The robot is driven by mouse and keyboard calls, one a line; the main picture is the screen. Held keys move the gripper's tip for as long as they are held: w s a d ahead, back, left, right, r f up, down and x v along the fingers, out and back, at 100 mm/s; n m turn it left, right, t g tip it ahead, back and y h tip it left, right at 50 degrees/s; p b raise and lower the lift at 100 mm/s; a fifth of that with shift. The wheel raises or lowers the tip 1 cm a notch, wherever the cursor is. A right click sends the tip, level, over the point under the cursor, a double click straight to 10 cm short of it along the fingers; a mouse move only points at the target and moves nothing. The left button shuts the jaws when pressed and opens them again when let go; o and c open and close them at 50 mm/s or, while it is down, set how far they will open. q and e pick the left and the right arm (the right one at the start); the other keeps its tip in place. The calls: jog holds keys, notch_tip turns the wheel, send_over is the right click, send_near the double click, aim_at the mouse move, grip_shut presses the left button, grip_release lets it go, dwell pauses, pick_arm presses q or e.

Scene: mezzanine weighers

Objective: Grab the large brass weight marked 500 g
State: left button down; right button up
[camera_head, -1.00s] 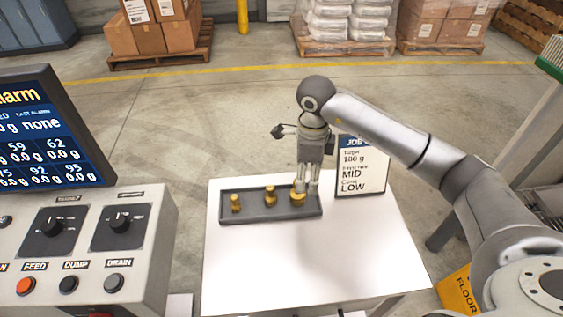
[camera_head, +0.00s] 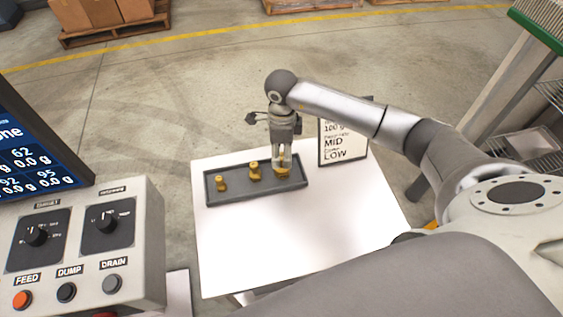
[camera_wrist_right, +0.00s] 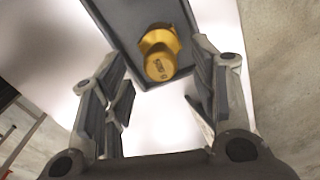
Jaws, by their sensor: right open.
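The large brass weight (camera_head: 282,173) stands at the right end of a dark grey tray (camera_head: 233,202). My right gripper (camera_head: 280,168) is directly above it, its fingers reaching down to the weight's top and hiding part of it. In the right wrist view, the weight (camera_wrist_right: 160,55) shows ahead of and between the two open fingers (camera_wrist_right: 160,95), apart from both. A marking shows on its knob but is too small to read surely. Two smaller brass weights, a middle one (camera_head: 254,172) and a small one (camera_head: 221,184), stand left of it in the tray. My left gripper is not in view.
The tray lies on a white table (camera_head: 300,235) whose front is clear. A job card (camera_head: 342,146) stands upright right of my right gripper. A control panel (camera_head: 85,245) with knobs and buttons is at the left. A shelf rack (camera_head: 525,125) is at the right.

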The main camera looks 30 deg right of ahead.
aim_at(282, 164)
jog(key=shift+f+p, duration=0.3)
jog(key=shift+f, duration=1.15)
jog(key=shift+r, duration=0.1)
grip_shut()
